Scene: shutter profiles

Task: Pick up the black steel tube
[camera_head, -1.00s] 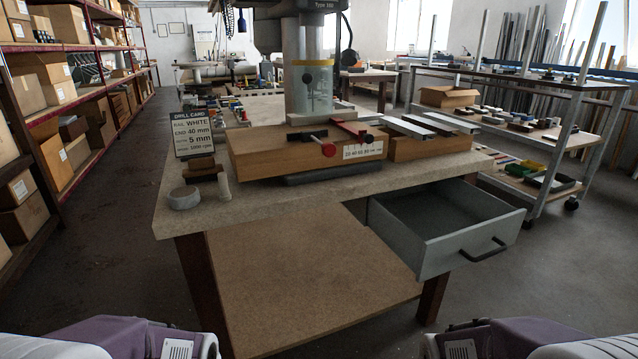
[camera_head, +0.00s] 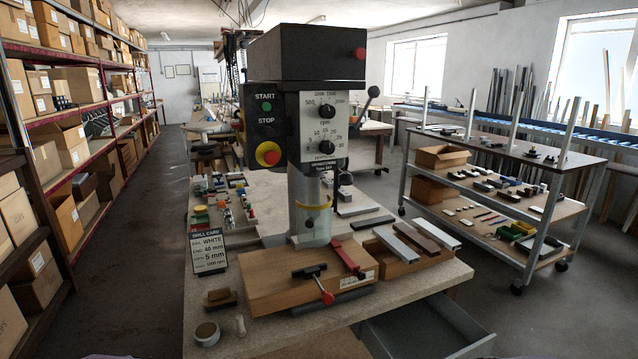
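I cannot tell for sure which thing is the black steel tube. One dark bar (camera_head: 366,222) lies on the workbench (camera_head: 215,318) behind the wooden block, right of the drill column. Another dark grey bar (camera_head: 332,303) lies along the front of the wooden drilling block (camera_head: 262,288). Silver, brown and pale profiles (camera_head: 412,238) rest on a second wooden block to the right. Neither of my grippers is in view.
The drill press (camera_head: 318,130) stands mid-bench, with a drill card (camera_head: 208,252) at its left. An open drawer (camera_head: 420,328) juts out at front right. A trolley (camera_head: 500,190) with small pieces stands right; box shelves (camera_head: 60,150) stand left. The floor between is clear.

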